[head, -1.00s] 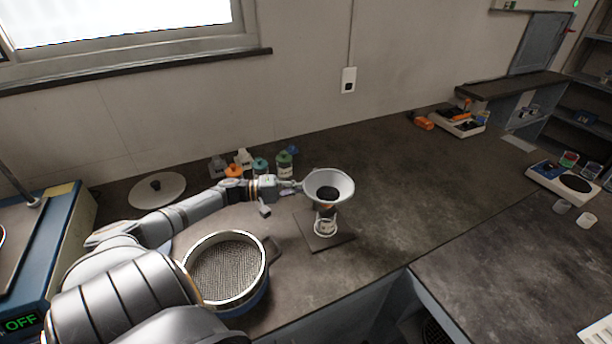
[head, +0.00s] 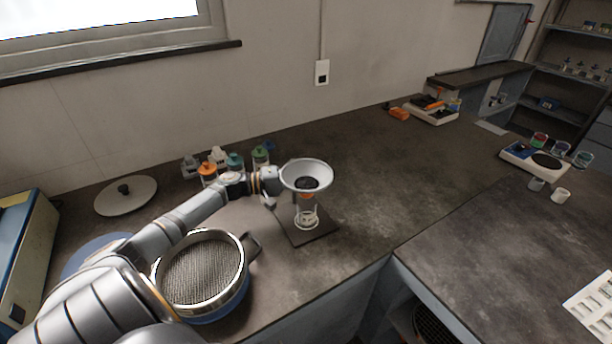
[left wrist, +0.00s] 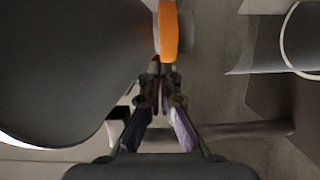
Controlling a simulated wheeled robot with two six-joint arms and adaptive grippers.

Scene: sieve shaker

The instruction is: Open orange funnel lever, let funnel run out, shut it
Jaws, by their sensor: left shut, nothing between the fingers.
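The funnel (head: 320,166) is a pale cone on a stand, with dark material inside. An orange part (head: 308,196) shows below its cone. A clear vessel (head: 308,217) stands under it on a dark base plate (head: 322,233). My left gripper (left wrist: 161,82) is shut and empty. In the head view its tips are hidden by the funnel rim. In the left wrist view the tips are just below the orange part (left wrist: 168,30), beside the large grey cone (left wrist: 70,65); whether they touch it I cannot tell. My right gripper is not in view.
A sieve (head: 205,268) with a metal rim stands in front of my left arm. Several small bottles (head: 235,160) stand behind the arm. A round lid (head: 125,197) lies at the left. The bench right of the funnel is clear; a scale (head: 520,152) is farther right.

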